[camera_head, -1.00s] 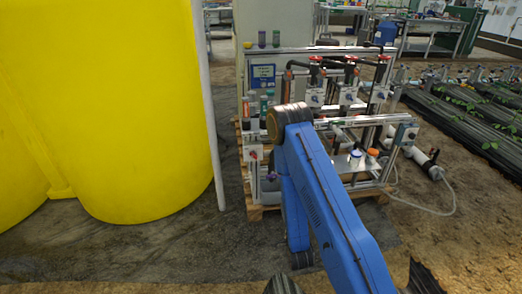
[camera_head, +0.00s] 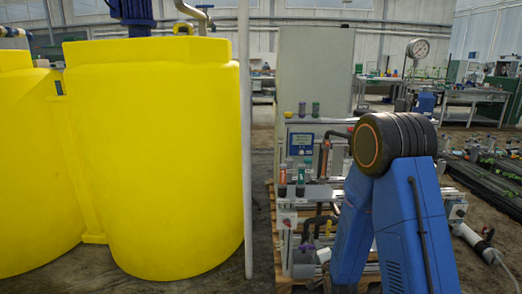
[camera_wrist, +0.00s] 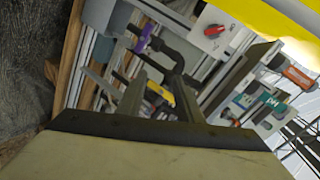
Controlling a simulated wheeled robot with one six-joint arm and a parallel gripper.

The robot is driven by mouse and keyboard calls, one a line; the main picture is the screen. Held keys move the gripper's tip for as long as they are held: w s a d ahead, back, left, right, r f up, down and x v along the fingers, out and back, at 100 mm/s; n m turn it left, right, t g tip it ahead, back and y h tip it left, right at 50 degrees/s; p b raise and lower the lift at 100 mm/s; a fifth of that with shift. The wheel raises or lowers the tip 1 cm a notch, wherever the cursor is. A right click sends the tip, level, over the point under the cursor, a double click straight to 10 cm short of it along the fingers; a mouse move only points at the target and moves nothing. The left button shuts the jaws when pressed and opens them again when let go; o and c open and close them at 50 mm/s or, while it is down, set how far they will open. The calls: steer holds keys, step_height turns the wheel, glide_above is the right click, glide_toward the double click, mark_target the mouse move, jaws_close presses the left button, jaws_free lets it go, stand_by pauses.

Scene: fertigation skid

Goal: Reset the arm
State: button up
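My blue arm (camera_head: 388,225) is folded, its dark round elbow joint (camera_head: 395,143) high in front of the fertigation skid. In the head view my gripper is hidden behind the arm. In the wrist view the pale gripper body fills the bottom, and my gripper (camera_wrist: 160,90) shows two dark grey fingers, apart, with skid parts visible between them. I see nothing held. The skid (camera_head: 300,200) stands behind the arm, partly covered by it. In the wrist view its pipes, a red knob on a white box (camera_wrist: 213,30) and small labelled bottles (camera_wrist: 262,100) appear close and tilted.
Large yellow tanks (camera_head: 150,160) stand at the left, with a white vertical pipe (camera_head: 247,140) at their right edge. A grey cabinet (camera_head: 315,75) rises behind the skid. Benches and plant rows lie at the back right. Bare floor shows between tank and skid.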

steer(key=s+d+r+n+g, duration=0.2)
steer(key=s+r+n+g, duration=0.45)
steer(key=s+r, duration=1)
steer(key=s+d+r+n+g, duration=0.1)
steer(key=s+r+n, duration=0.2)
steer(key=s, duration=0.9)
steer(key=s+d+r+n+g, duration=0.1)
steer(key=s+r+n, duration=0.3)
steer(key=s, duration=0.9)
step_height(320, 180, up, 2)
steer(key=shift+s+d+r+g, duration=0.1)
steer(key=shift+s+d+g, duration=0.2)
steer(key=shift+d, duration=0.2)
steer(key=shift+w, duration=0.15)
